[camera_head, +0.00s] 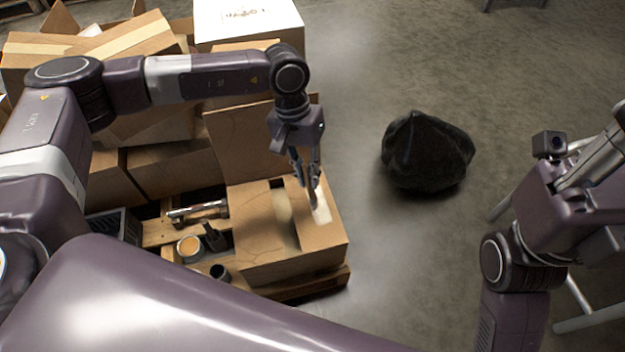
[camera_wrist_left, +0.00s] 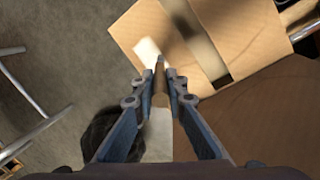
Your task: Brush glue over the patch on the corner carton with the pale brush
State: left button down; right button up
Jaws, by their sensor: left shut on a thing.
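The corner carton (camera_head: 275,245) is a closed brown box at the front right of the pallet. A pale patch (camera_head: 321,209) lies on its top near the right edge. The patch also shows in the left wrist view (camera_wrist_left: 146,49). My left gripper (camera_head: 307,182) is over the carton top, pointing down, shut on a slim tan brush (camera_head: 311,191). In the left wrist view the brush (camera_wrist_left: 160,88) sits between the fingers, its tip at or just above the patch edge; contact cannot be told. My right arm shows at the right, but its gripper jaws do not.
A glue-coloured open pot (camera_head: 189,248), a dark cup (camera_head: 219,272) and a dark upright item (camera_head: 213,238) stand on the pallet (camera_head: 158,233) left of the carton. More cartons (camera_head: 250,22) stack behind. A black bag (camera_head: 427,152) lies on open floor to the right.

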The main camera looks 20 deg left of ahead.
pick_arm(q)
jog(key=shift+w+a+b, duration=0.3)
jog(key=shift+w+a, duration=0.55)
jog(key=shift+a, duration=0.3)
jog(key=shift+w+a+b, duration=0.25)
jog(key=shift+w+a, duration=0.55)
jog(key=shift+a, duration=0.35)
jog(key=shift+s, duration=0.1)
jog(key=shift+s+d, duration=0.65)
jog(key=shift+s, duration=0.25)
jog(key=shift+w+a, duration=0.7)
jog(key=shift+w, duration=0.3)
jog(key=shift+s+d, duration=0.1)
jog(key=shift+s+d, duration=0.6)
jog(key=shift+s, duration=0.3)
